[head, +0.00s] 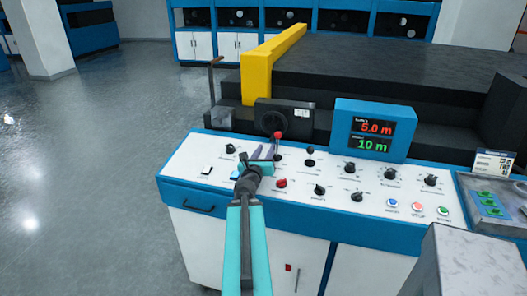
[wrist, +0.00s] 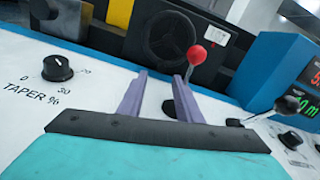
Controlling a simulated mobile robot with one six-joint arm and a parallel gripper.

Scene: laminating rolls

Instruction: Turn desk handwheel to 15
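A dark handwheel (head: 273,122) sits in the face of a black box at the back edge of the control desk. In the wrist view the handwheel (wrist: 169,38) is round and spoked, beyond my fingertips. A red ball knob (head: 278,135) on a short stem stands in front of it; in the wrist view this knob (wrist: 197,55) is by the right fingertip. My gripper (head: 265,149) is over the desk, its lavender fingers apart with nothing between them. The fingers (wrist: 160,82) look short of the wheel; contact with the red knob's stem cannot be told. No wheel scale is readable.
A blue display (head: 372,131) reads 5.0 m in red and 10 m in green. A taper dial (wrist: 57,68), several black knobs and a red knob (head: 282,183) stand on the white desk top (head: 330,206). A yellow bar (head: 274,60) rises behind. Open floor lies left.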

